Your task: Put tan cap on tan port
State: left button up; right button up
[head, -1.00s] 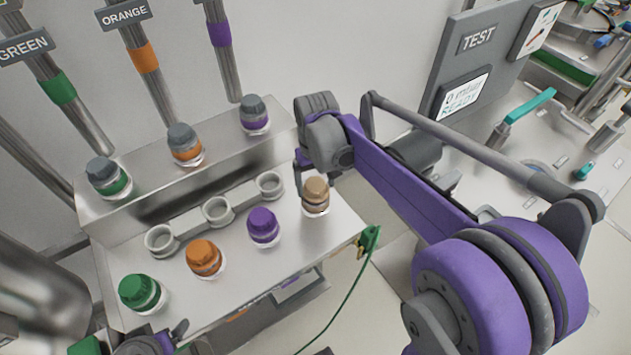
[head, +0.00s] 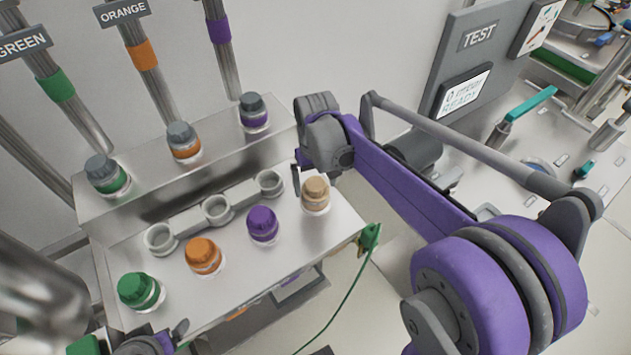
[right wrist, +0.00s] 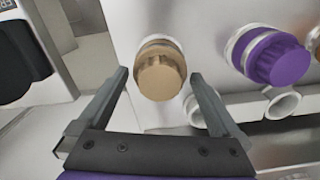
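The tan cap (head: 315,192) sits upright at the right end of the front row on the metal block, with a pale ring at its base. It also shows in the right wrist view (right wrist: 160,75). The tan port itself is hidden beneath the cap. My right gripper (right wrist: 160,88) is open, with one finger on each side of the tan cap and gaps between. In the head view one dark finger stands just left of the cap. My left gripper (head: 160,340) is at the bottom left, partly cut off, and its opening is unclear.
Purple (head: 262,225), orange (head: 203,256) and green (head: 138,290) caps stand in the same row. Behind them is a grey holder (head: 217,209) with empty rings. Grey-topped fittings (head: 253,112) line the raised back ledge. A green cable (head: 345,300) hangs at the right edge.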

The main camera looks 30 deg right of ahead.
notch_tip(320, 180, up, 11)
jog(key=shift+p, duration=0.35)
jog(key=shift+f, duration=0.1)
dwell(0.4)
jog(key=s+a+f+t, duration=0.1)
jog(key=s+a+f, duration=0.1)
jog(key=s+f, duration=0.2)
jog(key=s+a+f+n+t, duration=0.1)
jog(key=s+a+f+t, duration=0.1)
jog(key=s+f, duration=0.2)
jog(key=s+a+f+t, duration=0.2)
jog(key=s+f, duration=0.2)
jog(key=s, duration=0.3)
jog(key=shift+s+a+f+n, duration=0.2)
jog(key=shift+a+f+n, duration=0.1)
jog(key=shift+a, duration=0.1)
dwell(0.6)
